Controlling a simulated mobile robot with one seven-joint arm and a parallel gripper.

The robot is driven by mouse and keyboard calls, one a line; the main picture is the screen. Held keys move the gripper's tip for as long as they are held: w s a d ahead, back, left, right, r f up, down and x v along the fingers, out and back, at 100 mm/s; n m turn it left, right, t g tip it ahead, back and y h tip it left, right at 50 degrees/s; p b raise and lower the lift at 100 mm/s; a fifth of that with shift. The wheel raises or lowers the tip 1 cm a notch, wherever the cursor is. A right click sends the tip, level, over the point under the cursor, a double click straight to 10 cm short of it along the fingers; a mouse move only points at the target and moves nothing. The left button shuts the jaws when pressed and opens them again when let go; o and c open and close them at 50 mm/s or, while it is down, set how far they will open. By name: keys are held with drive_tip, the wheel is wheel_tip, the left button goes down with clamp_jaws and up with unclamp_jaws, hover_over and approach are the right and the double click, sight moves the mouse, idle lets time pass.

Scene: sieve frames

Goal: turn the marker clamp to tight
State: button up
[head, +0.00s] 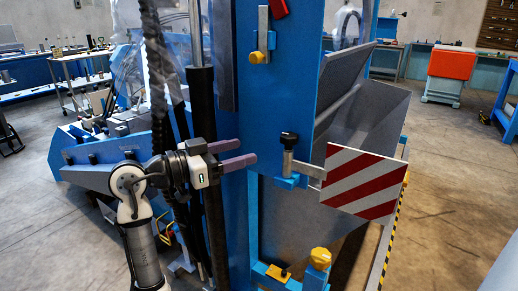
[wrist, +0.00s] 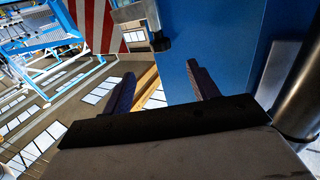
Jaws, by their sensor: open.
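The marker clamp (head: 289,140) shows a black knob on an upright metal stem, set in a blue bracket on the blue machine frame. It bears a red-and-white striped marker board (head: 364,183) on its right. In the wrist view the striped board (wrist: 98,24) is at the top, with a metal stem and dark knob (wrist: 158,40) beside it. My gripper (head: 247,151) is open and empty, left of the clamp. Its fingers point right towards the clamp, with a gap between. Both fingers also show in the wrist view. I cannot read the knob's turn position.
The blue upright (head: 268,105) stands behind the clamp, with a yellow knob (head: 257,57) above and a larger yellow knob (head: 320,257) below. A grey metal chute (head: 372,112) is to the right. A black column and hanging cable are close to my arm on the left.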

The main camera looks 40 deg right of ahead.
drive_tip(key=shift+w+a, duration=0.15)
drive_tip(key=shift+a, duration=1.2)
